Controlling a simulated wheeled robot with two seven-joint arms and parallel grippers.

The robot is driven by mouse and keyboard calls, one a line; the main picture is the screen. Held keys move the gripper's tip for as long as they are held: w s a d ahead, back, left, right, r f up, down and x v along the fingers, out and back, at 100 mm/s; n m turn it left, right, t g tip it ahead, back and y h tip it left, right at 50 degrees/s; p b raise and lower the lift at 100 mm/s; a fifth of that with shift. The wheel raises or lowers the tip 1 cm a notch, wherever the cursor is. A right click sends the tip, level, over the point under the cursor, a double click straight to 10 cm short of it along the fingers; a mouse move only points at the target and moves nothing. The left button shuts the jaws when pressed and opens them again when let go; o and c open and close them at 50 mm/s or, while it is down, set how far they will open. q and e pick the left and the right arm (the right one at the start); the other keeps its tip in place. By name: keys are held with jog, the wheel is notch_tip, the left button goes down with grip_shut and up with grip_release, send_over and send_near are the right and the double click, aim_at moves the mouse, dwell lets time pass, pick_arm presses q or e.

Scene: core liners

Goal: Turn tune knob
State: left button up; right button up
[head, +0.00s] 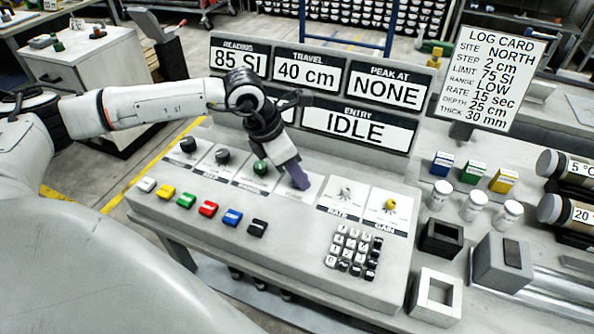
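My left gripper (298,178) points down at the sloped control panel (300,238), over the fourth knob plate from the left. Its purple-grey fingertips cover the knob there, and the label below is too faint to read, so I cannot confirm it as the tune knob. Whether the fingers touch or hold a knob is hidden. A green knob (261,167) is just left of the gripper. A silver knob (345,193) marked RATE and a yellow knob (389,205) marked GAIN are to the right. My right gripper is out of view.
Black (188,145) and dark grey (222,156) knobs sit further left. Several coloured buttons (208,208) line the front, with a keypad (353,250) at right. The display board (357,127) rises close behind my gripper; its entry reads IDLE. A log card (499,78) stands at right.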

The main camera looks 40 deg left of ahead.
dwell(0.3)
pick_arm(q)
jog(key=m+b, duration=0.1)
jog(key=m+h+b, duration=0.1)
jog(key=m, duration=0.1)
jog(key=shift+w+a+f+g, duration=0.1)
jog(key=shift+w+f+g, duration=0.05)
jog(key=shift+g, duration=0.15)
jog(key=m+g+b, duration=0.1)
jog(key=m, duration=0.2)
jog(key=m+g+h+b, duration=0.1)
jog(key=m+b, duration=0.1)
jog(key=m, duration=0.1)
jog(key=shift+w, duration=0.2)
jog(key=shift+m+g, duration=0.4)
jog(key=shift+m, duration=0.5)
jog(key=shift+m+b, duration=0.3)
jog(key=shift+b, duration=0.05)
jog(key=shift+a+r+m+g, duration=0.1)
jog(key=shift+r+m+g, duration=0.1)
jog(key=shift+m+g, duration=0.1)
jog(key=o, duration=1.1)
jog(key=shift+c, duration=0.2)
